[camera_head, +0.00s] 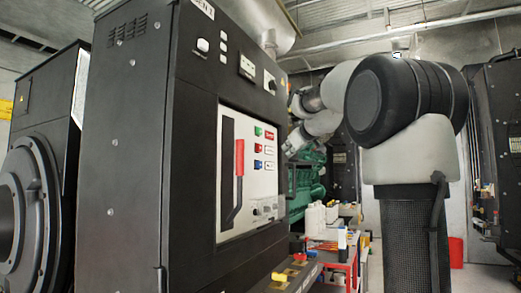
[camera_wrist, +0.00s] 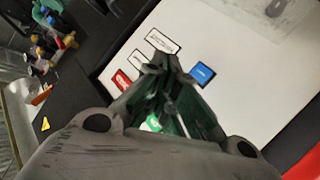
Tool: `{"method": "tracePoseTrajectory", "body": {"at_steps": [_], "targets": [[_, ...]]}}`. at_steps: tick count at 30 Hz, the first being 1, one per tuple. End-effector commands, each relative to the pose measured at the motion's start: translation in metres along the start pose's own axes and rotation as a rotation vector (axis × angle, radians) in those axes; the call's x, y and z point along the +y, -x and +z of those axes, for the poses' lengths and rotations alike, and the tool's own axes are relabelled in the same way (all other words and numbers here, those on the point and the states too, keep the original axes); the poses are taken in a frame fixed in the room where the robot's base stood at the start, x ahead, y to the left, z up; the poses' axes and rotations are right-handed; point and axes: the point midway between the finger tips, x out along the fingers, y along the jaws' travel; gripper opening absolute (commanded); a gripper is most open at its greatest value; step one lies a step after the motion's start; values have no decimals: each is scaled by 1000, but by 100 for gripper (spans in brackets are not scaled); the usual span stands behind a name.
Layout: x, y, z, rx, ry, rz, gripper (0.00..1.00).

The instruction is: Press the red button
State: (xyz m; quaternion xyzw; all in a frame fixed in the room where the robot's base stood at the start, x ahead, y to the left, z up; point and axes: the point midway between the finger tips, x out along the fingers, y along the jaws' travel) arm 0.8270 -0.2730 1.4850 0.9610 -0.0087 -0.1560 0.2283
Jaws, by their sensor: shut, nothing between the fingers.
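The white panel (camera_head: 247,205) on the black cabinet carries a column of small buttons: green (camera_head: 258,131) on top, the red button (camera_head: 258,148) in the middle, blue (camera_head: 258,164) below. The red button is hidden there behind the fingers. My gripper is shut and empty, in front of the panel. I cannot tell whether the fingertips touch it. In the head view my gripper is small beside the cabinet's right edge.
Label plates sit beside the buttons, one of them red (camera_wrist: 122,81). A lever with a red grip (camera_head: 239,157) stands left of the buttons. A green engine (camera_head: 306,185) and a cart with white bottles (camera_head: 315,217) are behind, right of the cabinet.

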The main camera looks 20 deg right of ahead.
Motion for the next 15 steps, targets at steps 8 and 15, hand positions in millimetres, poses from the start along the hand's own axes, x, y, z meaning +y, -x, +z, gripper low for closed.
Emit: {"method": "tracePoseTrajectory", "body": {"at_steps": [8, 15], "targets": [[-22, -29, -21, 1, 2, -4, 0], [-34, -46, -33, 0, 2, -2, 0]]}}
